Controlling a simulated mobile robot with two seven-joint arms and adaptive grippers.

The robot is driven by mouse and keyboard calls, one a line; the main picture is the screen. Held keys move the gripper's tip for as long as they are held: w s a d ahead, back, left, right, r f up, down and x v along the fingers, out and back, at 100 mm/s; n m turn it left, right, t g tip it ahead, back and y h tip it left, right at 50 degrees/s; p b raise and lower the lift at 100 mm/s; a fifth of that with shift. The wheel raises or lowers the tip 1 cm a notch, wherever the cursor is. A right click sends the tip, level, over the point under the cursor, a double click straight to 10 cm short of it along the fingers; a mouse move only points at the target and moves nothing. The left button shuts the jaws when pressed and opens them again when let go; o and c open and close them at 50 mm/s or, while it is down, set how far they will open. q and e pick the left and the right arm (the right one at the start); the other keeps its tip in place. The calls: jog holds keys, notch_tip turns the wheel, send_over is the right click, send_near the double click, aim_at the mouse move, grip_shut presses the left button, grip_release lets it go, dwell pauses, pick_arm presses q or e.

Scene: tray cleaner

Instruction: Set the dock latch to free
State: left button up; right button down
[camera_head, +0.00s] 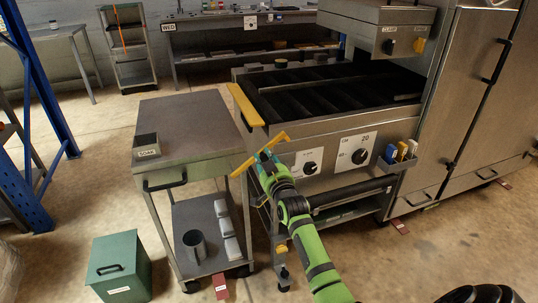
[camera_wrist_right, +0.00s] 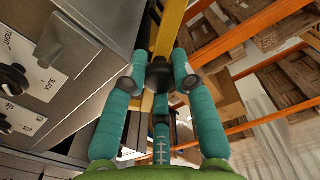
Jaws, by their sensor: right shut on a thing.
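A yellow latch lever (camera_head: 276,140) sits at the front left corner of the steel tray machine (camera_head: 330,132). My right gripper (camera_head: 265,156) is at this corner. In the right wrist view its teal fingers (camera_wrist_right: 160,76) are closed around a dark round knob (camera_wrist_right: 157,84) in front of a yellow bar (camera_wrist_right: 168,30). The fingers partly hide the knob, and I cannot read the latch's setting. A second yellow bar (camera_head: 245,105) lies along the machine's upper left edge. My left gripper is out of view.
A steel cart (camera_head: 190,118) with a small labelled bin (camera_head: 146,146) stands just left of the machine. Dials (camera_head: 310,168) are on the machine front. A green box (camera_head: 120,262) stands on the floor. A blue rack post (camera_head: 38,90) is at the left.

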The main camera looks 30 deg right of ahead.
pick_arm(q)
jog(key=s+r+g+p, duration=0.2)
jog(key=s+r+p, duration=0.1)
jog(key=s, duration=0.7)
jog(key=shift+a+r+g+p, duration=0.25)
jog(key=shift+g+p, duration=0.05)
jog(key=shift+p, duration=0.4)
pick_arm(e)
jog(key=w+a+r+n, duration=0.1)
jog(key=a+r+n, duration=0.2)
jog(key=a+n, duration=0.2)
jog(key=shift+r+n, duration=0.2)
jog(key=shift+n, duration=0.7)
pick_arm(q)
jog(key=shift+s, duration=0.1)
pick_arm(e)
jog(key=shift+w+a, duration=0.1)
jog(key=shift+a, duration=0.05)
jog(key=c, duration=1)
grip_release()
jog(key=shift+f, duration=0.1)
